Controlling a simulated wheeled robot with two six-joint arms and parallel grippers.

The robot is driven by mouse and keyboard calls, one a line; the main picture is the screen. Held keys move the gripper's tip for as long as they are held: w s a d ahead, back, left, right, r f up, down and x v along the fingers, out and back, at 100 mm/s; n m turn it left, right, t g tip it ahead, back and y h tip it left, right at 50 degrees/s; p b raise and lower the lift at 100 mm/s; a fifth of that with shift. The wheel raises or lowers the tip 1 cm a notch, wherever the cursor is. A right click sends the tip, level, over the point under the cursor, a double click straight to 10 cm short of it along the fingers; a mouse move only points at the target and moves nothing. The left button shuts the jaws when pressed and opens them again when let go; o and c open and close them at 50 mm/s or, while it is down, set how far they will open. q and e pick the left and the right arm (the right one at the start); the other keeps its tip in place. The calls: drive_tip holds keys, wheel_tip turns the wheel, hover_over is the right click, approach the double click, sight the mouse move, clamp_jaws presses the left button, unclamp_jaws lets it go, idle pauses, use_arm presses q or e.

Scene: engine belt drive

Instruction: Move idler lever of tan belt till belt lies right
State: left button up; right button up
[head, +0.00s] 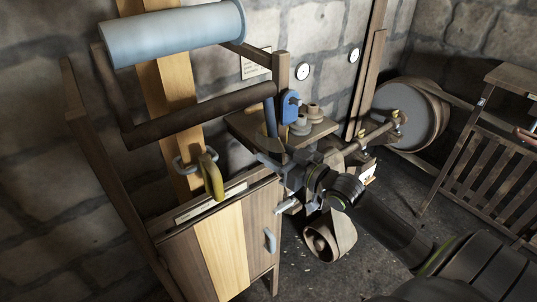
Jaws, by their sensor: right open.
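A wide tan belt (175,85) runs up behind a pale blue roller (175,32) at the upper left. A dark brown bar (205,112) crosses in front of the belt. A yellow handle (212,177) stands by the belt's lower part. A blue-grey rod (270,118) stands upright beside a wooden post; I cannot tell which of these is the idler lever. My right gripper (272,174) is open near the foot of this rod, partly hiding what is there; contact cannot be told. My left gripper is out of view.
A blue clamp-like piece (290,106) and grey stepped pulleys (304,122) sit by a small shelf. A wooden cabinet (180,260) stands below the belt. A large grey wheel (405,112) and slatted bench (485,150) are at right.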

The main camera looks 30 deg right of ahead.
drive_tip(key=shift+x, duration=1.25)
clamp_jaws()
